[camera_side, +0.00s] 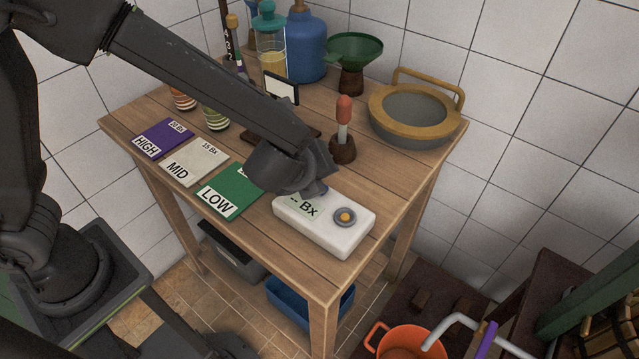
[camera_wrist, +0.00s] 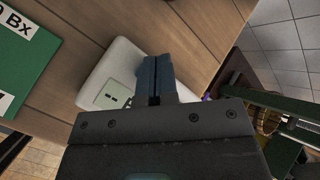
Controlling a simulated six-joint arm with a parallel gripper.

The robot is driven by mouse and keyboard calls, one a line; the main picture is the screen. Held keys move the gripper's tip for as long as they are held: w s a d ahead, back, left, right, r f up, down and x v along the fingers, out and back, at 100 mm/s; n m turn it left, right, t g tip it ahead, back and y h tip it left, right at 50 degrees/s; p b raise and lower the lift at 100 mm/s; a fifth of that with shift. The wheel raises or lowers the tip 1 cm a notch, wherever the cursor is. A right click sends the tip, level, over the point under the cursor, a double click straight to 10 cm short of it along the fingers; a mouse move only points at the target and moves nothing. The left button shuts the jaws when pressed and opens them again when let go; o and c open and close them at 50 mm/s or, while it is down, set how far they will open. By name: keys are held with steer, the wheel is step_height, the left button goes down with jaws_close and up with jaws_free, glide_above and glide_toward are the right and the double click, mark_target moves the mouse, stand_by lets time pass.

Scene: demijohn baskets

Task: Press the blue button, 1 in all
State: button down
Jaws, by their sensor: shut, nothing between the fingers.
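A white box (camera_side: 323,228) with a small "Bx" display (camera_side: 303,207) and a yellow-orange button (camera_side: 345,216) in a grey ring sits near the table's front right corner. The box also shows in the wrist view (camera_wrist: 112,65). I cannot make out a blue button for certain; my gripper covers part of the box's far edge. My gripper (camera_side: 318,189) is shut and empty, over the far side of the box. Its closed fingers show in the wrist view (camera_wrist: 155,78) in front of the box; whether they touch it I cannot tell.
Purple HIGH (camera_side: 161,138), grey MID (camera_side: 193,161) and green LOW (camera_side: 231,191) cards lie left of the box. A red-topped dropper (camera_side: 343,125) stands behind it. A wooden-rimmed pan (camera_side: 415,113), a green funnel (camera_side: 355,50) and a blue jug (camera_side: 306,45) stand farther back.

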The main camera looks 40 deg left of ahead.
steer(key=shift+f, duration=0.15)
steer(key=shift+f, duration=0.3)
steer(key=shift+f, duration=0.5)
stand_by(0.9)
stand_by(0.3)
steer(key=shift+r, duration=0.95)
steer(key=shift+r, duration=0.1)
steer(key=shift+r, duration=2.4)
